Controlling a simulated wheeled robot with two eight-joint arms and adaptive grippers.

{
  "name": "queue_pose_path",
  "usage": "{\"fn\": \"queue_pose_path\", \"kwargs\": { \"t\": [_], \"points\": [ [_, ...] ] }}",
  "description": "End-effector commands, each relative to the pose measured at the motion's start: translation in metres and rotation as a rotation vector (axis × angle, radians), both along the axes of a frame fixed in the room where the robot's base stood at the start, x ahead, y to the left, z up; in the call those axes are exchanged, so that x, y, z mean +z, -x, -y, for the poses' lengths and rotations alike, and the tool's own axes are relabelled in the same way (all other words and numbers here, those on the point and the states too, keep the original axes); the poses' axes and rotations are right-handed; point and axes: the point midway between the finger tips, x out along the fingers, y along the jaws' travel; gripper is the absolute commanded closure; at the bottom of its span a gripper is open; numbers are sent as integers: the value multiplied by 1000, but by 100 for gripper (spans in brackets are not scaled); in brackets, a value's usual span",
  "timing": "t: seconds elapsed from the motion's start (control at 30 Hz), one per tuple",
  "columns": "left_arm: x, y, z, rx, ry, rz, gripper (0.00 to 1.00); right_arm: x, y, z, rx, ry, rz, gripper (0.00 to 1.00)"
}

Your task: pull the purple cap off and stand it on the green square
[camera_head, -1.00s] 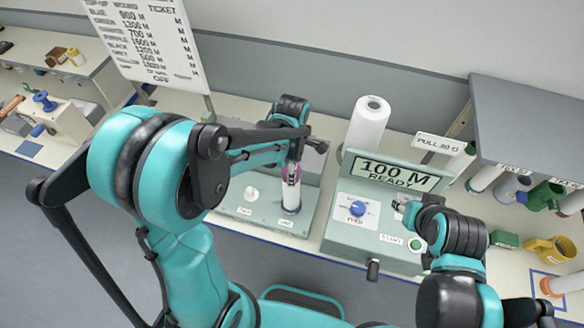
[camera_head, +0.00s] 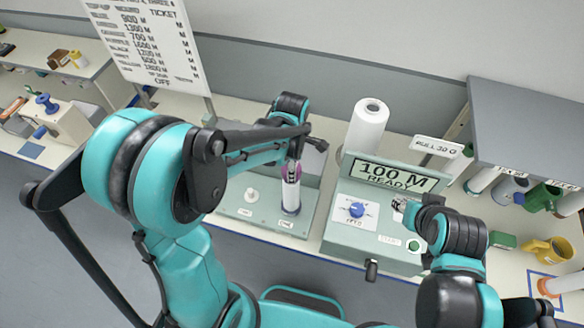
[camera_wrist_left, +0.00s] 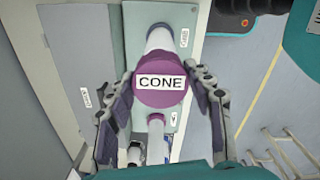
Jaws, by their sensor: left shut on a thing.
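The purple cap (camera_head: 291,171) is in my left gripper (camera_head: 293,160), above the upright white cone (camera_head: 291,198) on the grey-green base. In the left wrist view the round cap (camera_wrist_left: 160,85), labelled CONE, sits between the two fingers of my left gripper (camera_wrist_left: 160,92), with a white tapered piece (camera_wrist_left: 160,38) beyond it. I cannot tell whether cap and cone touch. My right gripper (camera_head: 400,205) is beside the dial panel; its fingers are too small to read. I cannot make out a green square.
The base (camera_head: 235,210) also carries a small white peg (camera_head: 252,196). To its right are a dial box (camera_head: 345,240) with a "100 M READY" display (camera_head: 390,172) and a tall white roll (camera_head: 368,125). A shelf (camera_head: 530,125) overhangs spools at the right.

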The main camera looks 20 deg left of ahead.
Motion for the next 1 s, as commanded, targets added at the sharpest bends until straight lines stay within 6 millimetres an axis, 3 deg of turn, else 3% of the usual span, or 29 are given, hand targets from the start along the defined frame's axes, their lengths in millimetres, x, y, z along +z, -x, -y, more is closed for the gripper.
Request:
{"fn": "queue_pose_path", "kwargs": {
  "t": [0.5, 1.0],
  "points": [
    [23, 0, 0, 0, 0, 0, 83, 16, 0, 0, 0, 0, 0, 60],
    [30, 0, 0, 0, 0, 0, 83, 20, 0, 0, 0, 0, 0, 60]
  ]
}}
